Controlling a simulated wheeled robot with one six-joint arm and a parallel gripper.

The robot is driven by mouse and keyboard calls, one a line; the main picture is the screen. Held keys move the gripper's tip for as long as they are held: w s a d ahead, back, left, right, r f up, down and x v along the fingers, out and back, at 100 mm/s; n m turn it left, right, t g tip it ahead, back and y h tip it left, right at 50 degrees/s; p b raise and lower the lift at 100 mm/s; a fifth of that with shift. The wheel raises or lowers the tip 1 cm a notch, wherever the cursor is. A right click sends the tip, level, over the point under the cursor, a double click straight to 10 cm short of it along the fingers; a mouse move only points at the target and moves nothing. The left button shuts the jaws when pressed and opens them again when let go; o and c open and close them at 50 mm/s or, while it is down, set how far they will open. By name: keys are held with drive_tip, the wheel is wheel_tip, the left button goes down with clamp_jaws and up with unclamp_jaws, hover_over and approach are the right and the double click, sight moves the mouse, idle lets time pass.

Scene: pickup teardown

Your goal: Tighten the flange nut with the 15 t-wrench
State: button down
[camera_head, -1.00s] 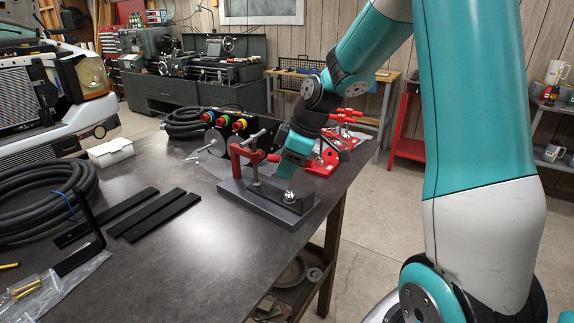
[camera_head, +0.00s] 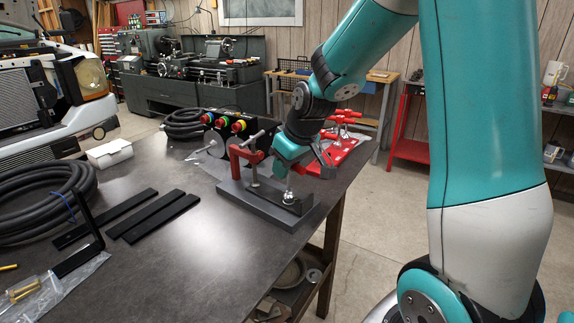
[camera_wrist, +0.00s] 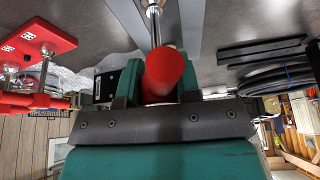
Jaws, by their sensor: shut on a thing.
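My gripper (camera_head: 284,166) is over the near right part of the workbench. In the wrist view my gripper (camera_wrist: 158,88) is shut on the red handle of the T-wrench (camera_wrist: 164,73). The wrench's bright shaft (camera_wrist: 155,28) runs away from the fingers to a socket at the top edge. In the head view the socket end (camera_head: 288,196) stands about upright at the black bracket (camera_head: 300,205) on the grey base plate (camera_head: 262,212). The flange nut is hidden or too small to make out, and its seating cannot be told. The size marking is not readable.
A red clamp (camera_head: 240,165) stands on the plate, close left of my gripper. A red holder (camera_head: 343,152) with more red-handled tools is behind to the right. Black bars (camera_head: 160,215), a hose coil (camera_head: 42,200) and a button box (camera_head: 225,128) lie left. The bench's front middle is clear.

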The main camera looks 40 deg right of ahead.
drive_tip(key=m, duration=0.1)
drive_tip(key=m+h, duration=0.1)
drive_tip(key=m, duration=0.1)
drive_tip(key=m+h, duration=0.1)
drive_tip(key=m, duration=0.1)
drive_tip(key=shift+s+f+p, duration=0.2)
drive_tip(key=shift+f+p, duration=0.1)
drive_tip(key=shift+f, duration=0.05)
drive_tip(key=shift+d+f+m+g+h, duration=0.1)
drive_tip(key=shift+m+g+h, duration=0.25)
drive_tip(key=shift+m, duration=0.75)
drive_tip(key=m+h, duration=0.1)
drive_tip(key=m, duration=0.1)
drive_tip(key=shift+s+m+g, duration=0.1)
drive_tip(key=shift+m+g, duration=0.15)
drive_tip(key=shift+m, duration=0.15)
drive_tip(key=shift+n+p, duration=0.3)
drive_tip(key=shift+d+r+p, duration=0.1)
drive_tip(key=shift+r+p, duration=0.9)
drive_tip(key=shift+r, duration=0.15)
drive_tip(key=shift+w+r, duration=0.15)
drive_tip(key=shift+w, duration=0.05)
